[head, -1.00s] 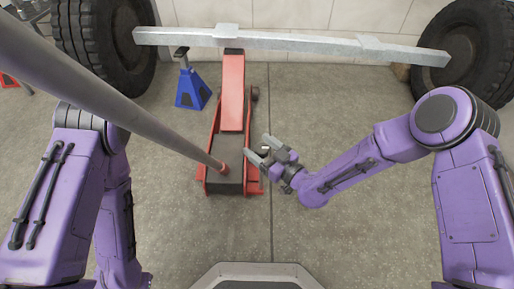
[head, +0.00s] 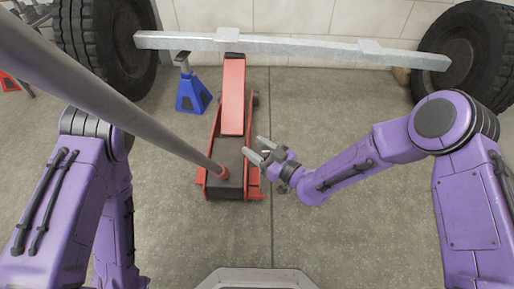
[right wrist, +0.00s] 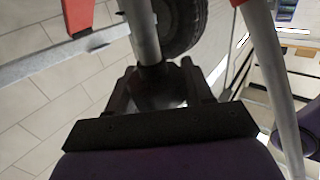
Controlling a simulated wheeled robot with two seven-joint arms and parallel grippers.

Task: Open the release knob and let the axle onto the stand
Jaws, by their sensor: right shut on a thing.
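The red floor jack (head: 233,95) stands under the pale metal axle beam (head: 300,43), its raised arm reaching up to the beam. A long grey handle (head: 120,95) rises from the jack's base towards the upper left. The blue stand (head: 192,94) stands on the floor left of the jack, below the beam. My right gripper (head: 254,148) is at the right side of the jack's base, shut on the release knob, which is mostly hidden. In the right wrist view, my dark fingers (right wrist: 160,88) sit around a dark part below a grey pole. My left gripper is out of view.
Large black tyres stand at the left (head: 105,45) and right (head: 465,55) ends of the beam. A pale wall (head: 300,15) runs behind. The concrete floor (head: 335,110) right of the jack is clear. The jack handle crosses the left side of the head view.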

